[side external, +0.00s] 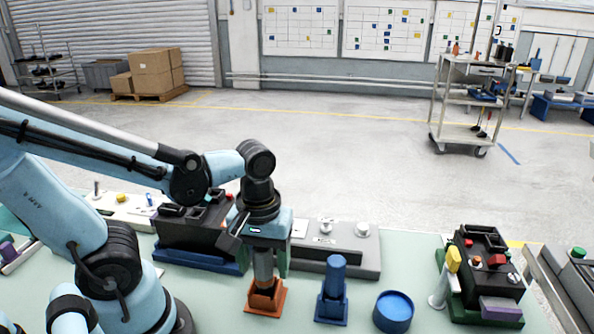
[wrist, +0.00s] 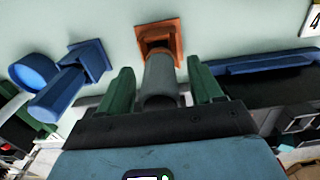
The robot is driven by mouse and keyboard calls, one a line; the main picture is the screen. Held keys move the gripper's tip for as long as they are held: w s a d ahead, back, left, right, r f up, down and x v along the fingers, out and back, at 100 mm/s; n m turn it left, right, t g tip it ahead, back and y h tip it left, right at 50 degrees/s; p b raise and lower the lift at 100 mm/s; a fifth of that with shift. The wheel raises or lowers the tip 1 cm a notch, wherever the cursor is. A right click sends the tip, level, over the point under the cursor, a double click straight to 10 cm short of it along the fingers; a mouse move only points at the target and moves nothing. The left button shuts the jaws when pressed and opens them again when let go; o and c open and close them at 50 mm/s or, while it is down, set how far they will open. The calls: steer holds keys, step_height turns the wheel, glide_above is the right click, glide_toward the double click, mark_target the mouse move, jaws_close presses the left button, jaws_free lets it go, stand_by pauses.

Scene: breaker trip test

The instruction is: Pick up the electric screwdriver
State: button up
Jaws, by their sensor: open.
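A grey upright cylinder (side external: 263,268) stands in an orange square holder (side external: 265,299); it looks like the electric screwdriver's handle, though I cannot be sure. My gripper (side external: 265,257) points down over it. In the wrist view the green fingers of my gripper (wrist: 163,84) are open, one on each side of the grey cylinder (wrist: 160,75), with a small gap on both sides. The orange holder (wrist: 159,38) shows beyond the fingertips. The cylinder's upper end is hidden by my gripper in the side view.
A blue cylinder in a blue holder (side external: 333,290) stands just right, with a round blue container (side external: 393,311) beyond it. A black device on a blue base (side external: 195,235) is close behind left. A grey panel (side external: 345,250) lies behind. A black-and-green test box (side external: 485,270) stands farther right.

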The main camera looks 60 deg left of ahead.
steer(key=shift+f, duration=0.55)
steer(key=shift+c, duration=0.4)
steer(key=c, duration=1)
steer(key=shift+c, duration=0.2)
steer(key=shift+r, duration=0.15)
